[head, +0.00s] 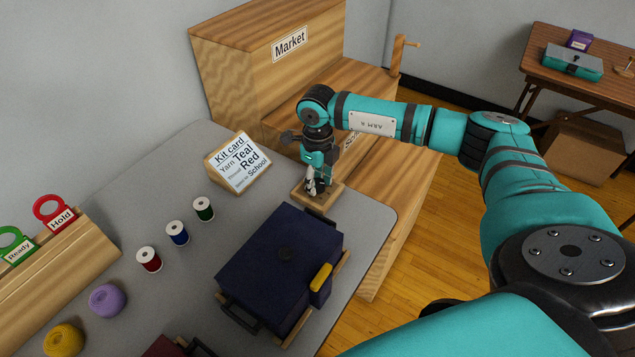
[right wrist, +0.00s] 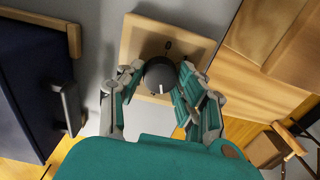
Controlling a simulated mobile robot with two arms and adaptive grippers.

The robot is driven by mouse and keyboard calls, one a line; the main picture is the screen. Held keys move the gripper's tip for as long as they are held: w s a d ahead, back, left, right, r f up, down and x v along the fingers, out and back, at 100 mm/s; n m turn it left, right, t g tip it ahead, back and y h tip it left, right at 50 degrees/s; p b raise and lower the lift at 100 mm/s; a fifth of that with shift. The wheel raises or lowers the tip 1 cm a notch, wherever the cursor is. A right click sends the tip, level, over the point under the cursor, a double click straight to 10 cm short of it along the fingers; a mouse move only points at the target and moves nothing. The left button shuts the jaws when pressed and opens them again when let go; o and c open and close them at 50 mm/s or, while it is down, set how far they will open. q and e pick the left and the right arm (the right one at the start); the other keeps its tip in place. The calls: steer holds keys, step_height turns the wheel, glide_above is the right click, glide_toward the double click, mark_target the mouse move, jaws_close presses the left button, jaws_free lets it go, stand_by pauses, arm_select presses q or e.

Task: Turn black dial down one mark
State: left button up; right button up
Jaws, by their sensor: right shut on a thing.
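The black dial (right wrist: 160,76) sits on a pale wooden base (right wrist: 133,48) and shows in the right wrist view with a white pointer mark on its near side. A small dark mark is printed on the base above the dial. In the head view the wooden base (head: 318,196) stands on the grey table near its right edge, with the dial mostly hidden by my gripper. My right gripper (head: 312,188) points down over the base. In the right wrist view its fingers (right wrist: 158,82) are closed around the dial from both sides. My left gripper is not in view.
A dark blue box (head: 280,262) with a yellow latch stands close in front of the dial base. A kit card (head: 238,163) stands behind left. Thread spools (head: 177,233) and yarn balls are farther left. Wooden Market bins (head: 290,50) stand behind.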

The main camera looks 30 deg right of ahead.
mark_target(318, 183)
steer(key=shift+n+b, duration=0.85)
steer(key=shift+n, duration=1.35)
steer(key=o, duration=1.2)
steer(key=shift+c, duration=0.2)
steer(key=shift+r, duration=0.1)
step_height(318, 183, up, 12)
